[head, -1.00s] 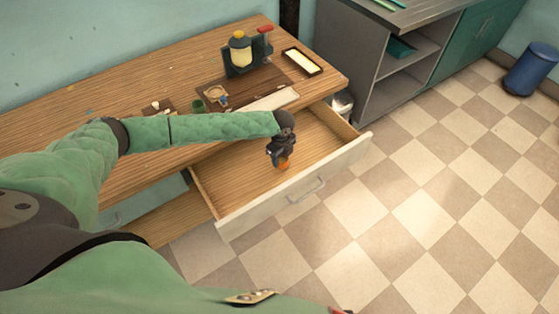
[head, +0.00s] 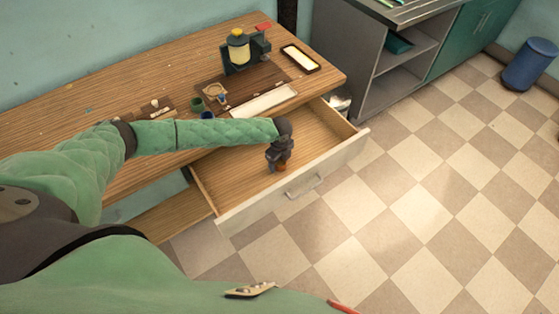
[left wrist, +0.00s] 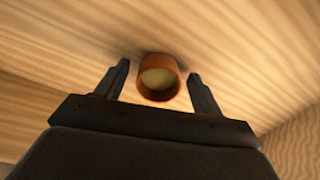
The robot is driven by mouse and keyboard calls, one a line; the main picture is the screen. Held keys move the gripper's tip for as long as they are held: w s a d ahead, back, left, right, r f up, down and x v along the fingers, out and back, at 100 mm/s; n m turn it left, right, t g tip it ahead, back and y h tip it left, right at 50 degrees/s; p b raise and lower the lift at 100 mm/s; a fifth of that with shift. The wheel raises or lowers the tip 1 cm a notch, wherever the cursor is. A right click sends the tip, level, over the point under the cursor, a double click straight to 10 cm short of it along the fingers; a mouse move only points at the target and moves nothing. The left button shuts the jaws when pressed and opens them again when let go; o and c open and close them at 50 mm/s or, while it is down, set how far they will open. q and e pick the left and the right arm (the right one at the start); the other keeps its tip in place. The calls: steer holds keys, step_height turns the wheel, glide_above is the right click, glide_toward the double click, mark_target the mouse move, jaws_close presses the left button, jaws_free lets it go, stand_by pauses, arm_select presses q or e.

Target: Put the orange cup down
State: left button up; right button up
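The orange cup (head: 281,168) is inside the open drawer, below my left gripper (head: 280,160). In the left wrist view the cup (left wrist: 159,87) shows its round mouth, with something pale inside, and a dark shadow lies beside it on the wood. The two fingers of my left gripper (left wrist: 159,72) are spread on either side of the cup, with a narrow gap at each side. It looks to rest on the drawer floor. My right gripper is not in view.
The wooden drawer (head: 230,182) is pulled out of the table (head: 150,80) and has bare floor around the cup. The table holds a dispenser (head: 238,47), a black-rimmed tray (head: 300,58), a white strip (head: 263,102) and small cups (head: 197,104). A blue bin (head: 530,65) stands far right.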

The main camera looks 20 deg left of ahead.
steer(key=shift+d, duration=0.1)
arm_select(q)
steer(key=shift+r, duration=0.45)
step_height(320, 180, up, 3)
steer(key=shift+f+b, duration=0.15)
steer(key=shift+b, duration=0.5)
step_height(320, 180, up, 9)
steer(key=b, duration=0.2)
steer(key=shift+f, duration=0.15)
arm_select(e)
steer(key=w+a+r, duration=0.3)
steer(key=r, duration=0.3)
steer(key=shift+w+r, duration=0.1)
